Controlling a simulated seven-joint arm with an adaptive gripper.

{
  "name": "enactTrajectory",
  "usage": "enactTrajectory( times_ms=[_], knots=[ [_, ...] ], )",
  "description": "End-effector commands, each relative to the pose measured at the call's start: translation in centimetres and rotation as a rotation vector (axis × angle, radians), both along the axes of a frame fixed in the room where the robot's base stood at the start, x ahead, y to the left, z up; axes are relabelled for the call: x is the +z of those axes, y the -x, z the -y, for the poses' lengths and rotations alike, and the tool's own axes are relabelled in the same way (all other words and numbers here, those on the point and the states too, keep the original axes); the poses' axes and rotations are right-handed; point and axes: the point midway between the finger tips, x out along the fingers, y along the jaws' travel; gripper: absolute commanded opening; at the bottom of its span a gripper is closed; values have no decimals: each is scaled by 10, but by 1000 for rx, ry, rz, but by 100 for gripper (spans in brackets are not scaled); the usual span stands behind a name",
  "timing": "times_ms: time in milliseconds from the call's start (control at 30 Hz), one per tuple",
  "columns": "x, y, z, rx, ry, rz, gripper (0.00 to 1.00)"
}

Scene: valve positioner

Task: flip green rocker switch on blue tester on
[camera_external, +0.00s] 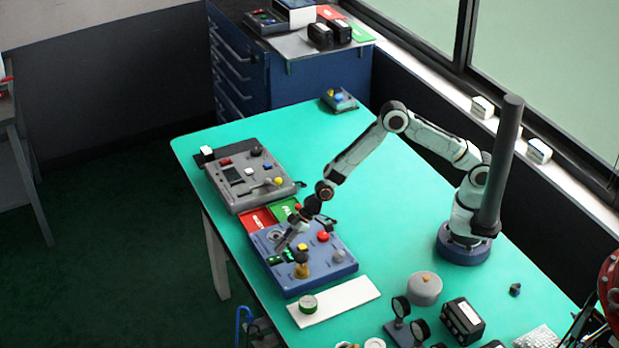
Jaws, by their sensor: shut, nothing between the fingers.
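The blue tester (322,279) lies on the green table, with several knobs and buttons on its top. Small green parts (274,260) show near its left edge; at this size I cannot tell which is the rocker switch or how it is set. My gripper (282,246) points down over the left half of the tester, close to these green parts. Its fingers are shut and hold nothing. I cannot tell whether the tips touch the panel. The gripper and wrist hide part of the tester's top.
A grey tester (238,202) and red and green trays (257,219) lie beyond the blue tester. Gauges (401,306) and black boxes (462,320) stand at the right. The table's middle is clear.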

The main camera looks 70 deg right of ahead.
Motion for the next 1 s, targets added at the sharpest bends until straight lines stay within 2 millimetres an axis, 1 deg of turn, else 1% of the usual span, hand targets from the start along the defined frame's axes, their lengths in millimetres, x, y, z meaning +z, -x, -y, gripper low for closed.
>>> enactTrajectory(
  times_ms=[133, 233, 367, 400, 500, 700, 833, 1000],
  knots=[
    [2, 0, 0, 0, 0, 0, 0],
    [9, 1, 1, 1, 0, 0, 0],
    [33, 2, 3, 1, -1, 4, 0],
    [42, 3, 4, 0, -2, 6, 0],
    [56, 17, 19, -3, 1, 1, 0],
    [82, 42, 43, -2, 1, 2, 0],
    [93, 53, 54, -1, 0, 2, 0],
    [99, 60, 60, -1, 1, -1, 0]
  ],
)
